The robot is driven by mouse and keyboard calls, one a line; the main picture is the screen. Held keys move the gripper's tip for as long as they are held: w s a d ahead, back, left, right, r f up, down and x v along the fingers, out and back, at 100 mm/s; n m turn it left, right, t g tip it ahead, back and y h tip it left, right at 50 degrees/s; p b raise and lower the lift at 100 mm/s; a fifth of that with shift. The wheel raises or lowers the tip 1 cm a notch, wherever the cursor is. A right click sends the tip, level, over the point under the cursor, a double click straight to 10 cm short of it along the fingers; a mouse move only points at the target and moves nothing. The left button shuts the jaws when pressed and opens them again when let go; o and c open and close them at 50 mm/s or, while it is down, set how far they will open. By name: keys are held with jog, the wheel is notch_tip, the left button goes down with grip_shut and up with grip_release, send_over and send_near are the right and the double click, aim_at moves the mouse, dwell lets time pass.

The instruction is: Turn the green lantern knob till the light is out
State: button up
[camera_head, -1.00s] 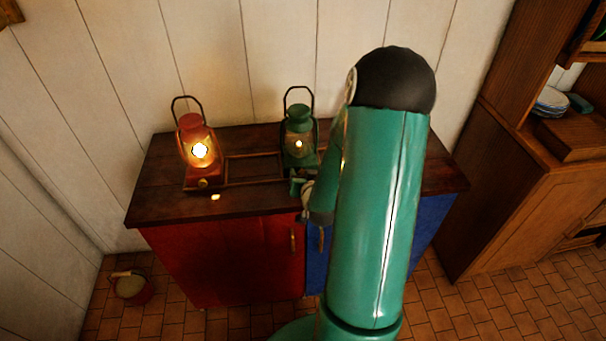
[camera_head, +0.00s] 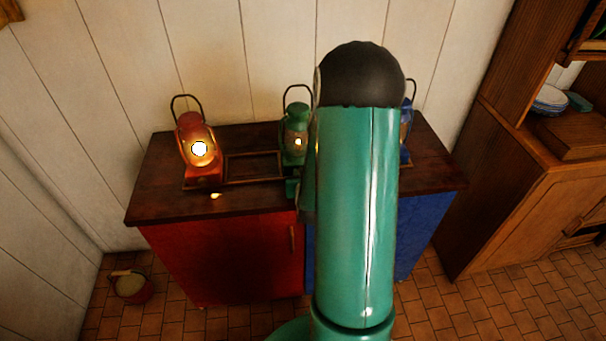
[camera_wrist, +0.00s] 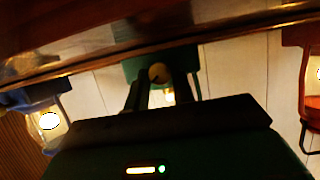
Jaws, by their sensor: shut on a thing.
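The green lantern (camera_head: 294,143) stands on the dark cabinet top between a red and a blue lantern. A small yellow-white flame glows in its glass. In the wrist view its green base (camera_wrist: 135,66) is tilted and partly covered by my gripper. Its round brass-coloured knob (camera_wrist: 158,72) sits between the tips of my gripper (camera_wrist: 158,80), which is shut on it. In the head view my arm hides the gripper's hold and the lantern's right side.
The lit red lantern (camera_head: 198,150) stands to the left, with an empty wooden frame (camera_head: 253,154) between. The blue lantern (camera_head: 406,125), partly behind my arm, stands to the right and glows in the wrist view (camera_wrist: 47,118). A bucket (camera_head: 133,288) is on the floor.

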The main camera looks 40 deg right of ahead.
jog(key=n+h, duration=0.1)
jog(key=n+g+h, duration=0.1)
jog(key=n, duration=0.1)
jog(key=shift+w+a, duration=0.15)
jog(key=shift+a, duration=0.05)
jog(key=shift+n, duration=0.3)
dwell(0.4)
jog(key=o, duration=1)
